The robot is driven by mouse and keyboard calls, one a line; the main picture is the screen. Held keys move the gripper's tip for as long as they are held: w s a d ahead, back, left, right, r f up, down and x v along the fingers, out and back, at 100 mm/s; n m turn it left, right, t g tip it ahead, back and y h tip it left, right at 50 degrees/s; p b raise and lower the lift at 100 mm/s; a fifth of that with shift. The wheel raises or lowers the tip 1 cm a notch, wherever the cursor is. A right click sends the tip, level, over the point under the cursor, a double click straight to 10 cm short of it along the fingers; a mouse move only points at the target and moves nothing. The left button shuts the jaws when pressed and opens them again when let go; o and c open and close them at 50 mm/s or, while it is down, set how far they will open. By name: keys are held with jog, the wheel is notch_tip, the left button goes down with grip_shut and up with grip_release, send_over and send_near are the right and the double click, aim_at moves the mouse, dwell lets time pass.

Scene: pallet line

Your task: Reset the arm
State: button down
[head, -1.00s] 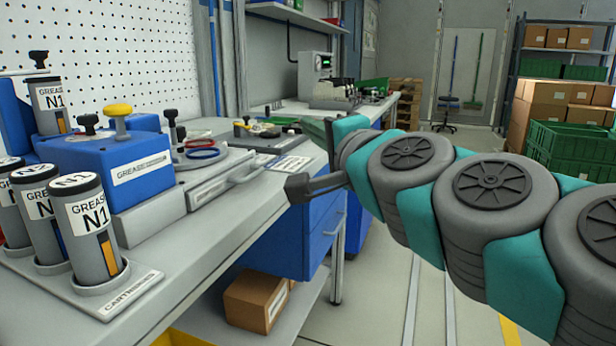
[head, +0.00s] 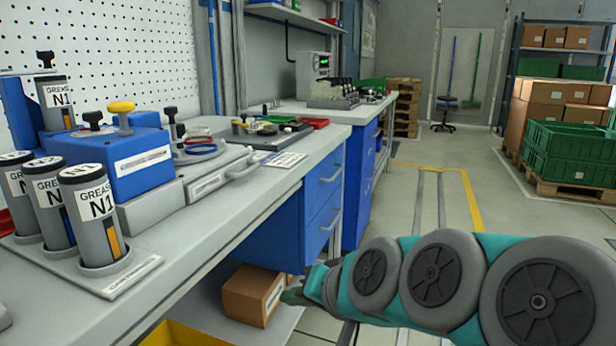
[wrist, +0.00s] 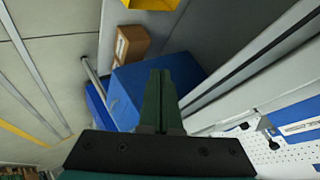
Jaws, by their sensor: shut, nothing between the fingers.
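My arm, grey and teal, reaches in from the lower right of the head view. My gripper (head: 293,294) is at its far end, low beside the bench and in front of the cardboard box on the lower shelf. In the wrist view my gripper (wrist: 160,88) shows as two dark green fingers pressed together, with nothing between them. The blue drawer unit (wrist: 160,85) lies beyond the fingertips in that view.
The workbench (head: 215,225) holds grease cartridges (head: 92,215) and a blue grease unit (head: 135,160). The cardboard box (head: 252,293) is on the shelf below. Green crates (head: 570,150) stand on a pallet at the right. The floor aisle (head: 430,200) is clear.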

jog(key=s+d+f+n+g+h, duration=0.2)
jog(key=s+d+f+g+h, duration=0.4)
jog(key=s+d+f, duration=1.1)
jog(key=s+g, duration=0.3)
jog(key=shift+s+g+h, duration=0.15)
jog(key=shift+g+h, duration=0.15)
jog(key=shift+g, duration=0.1)
